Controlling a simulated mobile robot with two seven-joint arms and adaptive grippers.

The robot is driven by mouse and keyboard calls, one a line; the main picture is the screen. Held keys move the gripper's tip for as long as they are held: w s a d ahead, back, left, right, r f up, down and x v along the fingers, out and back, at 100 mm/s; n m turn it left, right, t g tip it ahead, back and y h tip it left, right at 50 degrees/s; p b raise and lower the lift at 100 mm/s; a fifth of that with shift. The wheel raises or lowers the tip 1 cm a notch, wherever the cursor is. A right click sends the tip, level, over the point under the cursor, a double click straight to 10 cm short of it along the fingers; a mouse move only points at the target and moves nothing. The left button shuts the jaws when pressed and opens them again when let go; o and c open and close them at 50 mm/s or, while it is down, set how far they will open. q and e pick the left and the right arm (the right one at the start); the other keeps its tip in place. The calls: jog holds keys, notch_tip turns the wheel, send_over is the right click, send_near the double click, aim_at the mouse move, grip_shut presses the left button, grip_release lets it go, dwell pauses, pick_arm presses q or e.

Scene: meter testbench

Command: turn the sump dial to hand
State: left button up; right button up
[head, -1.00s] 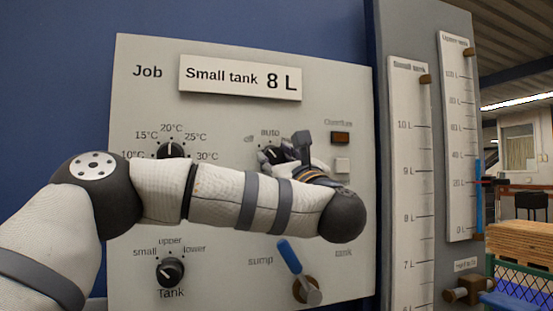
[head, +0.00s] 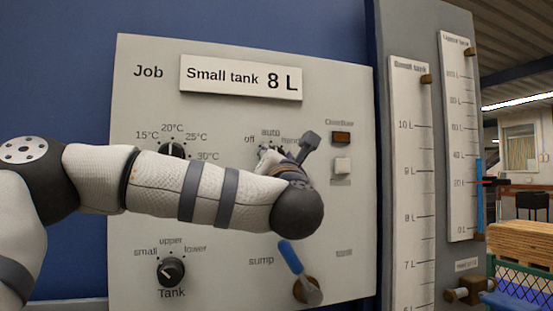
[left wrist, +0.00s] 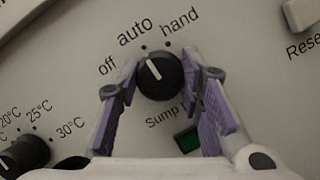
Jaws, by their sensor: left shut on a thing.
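The sump dial (left wrist: 161,77) is a round black knob with a white pointer line, seen in the left wrist view. Its line points up and left, at the dot under "auto"; "off" is to the left and "hand" to the right. My left gripper (left wrist: 163,76) is shut on the dial, its purple-padded fingers on either side of it. In the head view the left gripper (head: 272,157) is at the panel below the "auto" label, and my wrist hides most of it and the dial. My right gripper is not in view.
The tank dial (head: 170,272) and a blue-handled valve (head: 291,257) sit lower on the panel (head: 225,285). The temperature dial (left wrist: 24,152) is left of my fingers. Brown and white buttons (head: 342,165) are to the right.

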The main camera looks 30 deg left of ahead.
pick_arm(q)
jog(key=shift+r+m+h, duration=0.1)
jog(key=shift+m+h, duration=0.7)
jog(key=shift+m, duration=1.15)
jog(key=shift+f+m+h, duration=0.1)
jog(key=shift+m+h, duration=0.7)
jog(key=shift+m, duration=1.1)
jog(key=shift+r+m+h, duration=0.1)
jog(key=shift+m+h, duration=0.7)
jog(key=shift+m, duration=1.15)
jog(key=o, duration=1.2)
jog(key=shift+a, duration=0.1)
jog(key=shift+c, duration=0.2)
jog(key=r+v, duration=0.1)
jog(key=v, duration=1.1)
jog(key=shift+f, duration=0.25)
